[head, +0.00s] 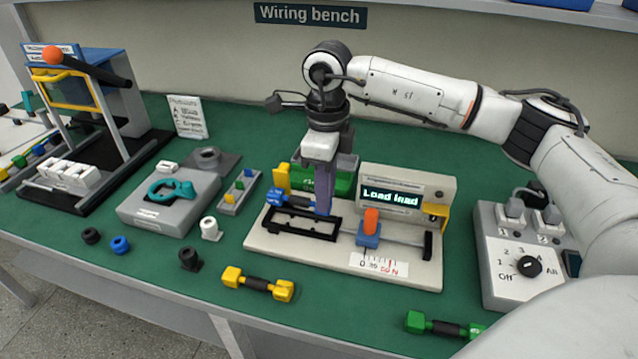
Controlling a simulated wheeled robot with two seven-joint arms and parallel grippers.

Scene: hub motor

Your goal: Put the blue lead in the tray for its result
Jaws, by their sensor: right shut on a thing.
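The blue lead (278,195) has a blue end and a dark middle. It is at the left part of the tester (285,245), over or in its black frame; I cannot tell whether it touches. My right gripper (321,208) points down there, shut on the lead, and hides its right end. The tester's display (391,198) reads "Load lead". A green tray (345,181) with a partly hidden label stands behind the gripper. My left gripper is not in view.
A yellow lead (258,283) and a green lead (445,325) lie at the front. A grey switch box (515,265) stands right. A grey fixture with a teal clamp (172,190) and a lever press (105,90) stand left. An orange-handled slider (370,225) is on the tester.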

